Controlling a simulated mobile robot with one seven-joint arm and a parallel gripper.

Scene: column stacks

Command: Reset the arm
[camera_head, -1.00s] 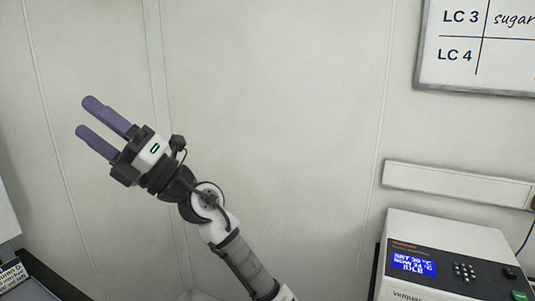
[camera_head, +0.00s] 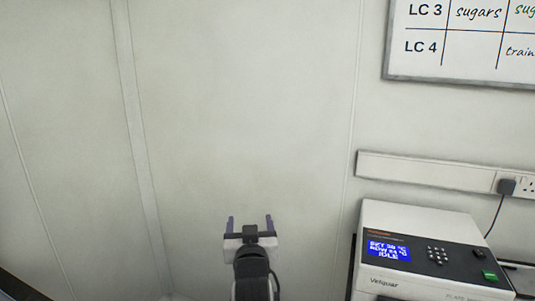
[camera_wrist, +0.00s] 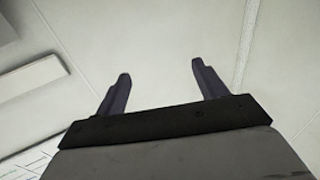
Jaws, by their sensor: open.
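My gripper (camera_head: 250,224) is at the lower middle of the head view, in front of the pale wall. Its two purple fingers point up and stand apart, with nothing between them. In the wrist view the gripper (camera_wrist: 160,85) also shows open and empty, with the bare wall beyond the fingers. Most of my arm below the wrist is out of the head view.
A white Velquar instrument (camera_head: 415,230) with a blue display stands at the lower right. Above it are a wall trunking with a socket (camera_head: 430,170) and a whiteboard (camera_head: 465,45). The wall (camera_head: 240,110) around my gripper is bare.

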